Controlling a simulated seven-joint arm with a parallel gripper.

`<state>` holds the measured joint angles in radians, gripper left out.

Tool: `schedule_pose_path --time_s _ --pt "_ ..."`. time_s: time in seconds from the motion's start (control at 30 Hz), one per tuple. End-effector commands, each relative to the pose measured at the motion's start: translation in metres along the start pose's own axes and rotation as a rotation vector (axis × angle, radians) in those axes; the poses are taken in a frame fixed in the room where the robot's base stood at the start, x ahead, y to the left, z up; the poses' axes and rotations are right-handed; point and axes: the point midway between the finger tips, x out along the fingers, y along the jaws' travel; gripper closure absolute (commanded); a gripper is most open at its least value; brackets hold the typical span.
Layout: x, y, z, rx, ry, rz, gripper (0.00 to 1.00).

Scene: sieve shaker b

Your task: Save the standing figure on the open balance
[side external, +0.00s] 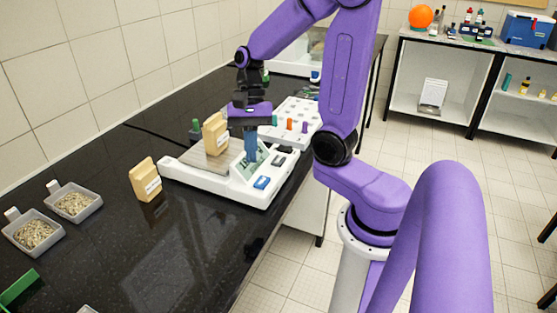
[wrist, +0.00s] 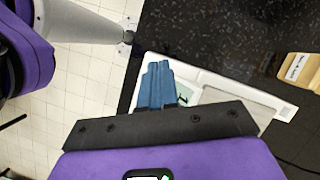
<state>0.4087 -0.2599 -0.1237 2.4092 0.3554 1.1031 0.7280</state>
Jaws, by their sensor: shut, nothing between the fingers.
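The white open balance (side external: 225,190) stands on the black bench, and part of it shows in the wrist view (wrist: 275,98). A tan labelled packet (side external: 215,134) stands upright on its grey pan (side external: 190,154). The greenish display (side external: 247,171) is partly hidden by my fingers, and its figure is too small to read. A blue key (side external: 262,183) is on the balance's front right and a dark key (side external: 284,149) on its back right. My gripper (side external: 251,159) is shut and empty, fingers down over the display panel; I cannot tell whether they touch. Its blue fingers show in the wrist view (wrist: 158,66).
A second tan packet (side external: 145,180) stands on the bench left of the balance. Two grey dishes of grain (side external: 74,204) (side external: 33,233) sit farther left. A white rack (side external: 303,112) with coloured pieces is behind.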

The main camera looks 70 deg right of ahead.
Motion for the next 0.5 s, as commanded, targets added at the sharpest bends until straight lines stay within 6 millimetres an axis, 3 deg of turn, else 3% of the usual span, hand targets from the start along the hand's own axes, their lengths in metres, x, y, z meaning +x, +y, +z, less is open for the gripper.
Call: schedule_pose_path --time_s 0.5 --pt "-0.018 -0.001 -0.033 0.607 -0.133 -0.164 1.0"
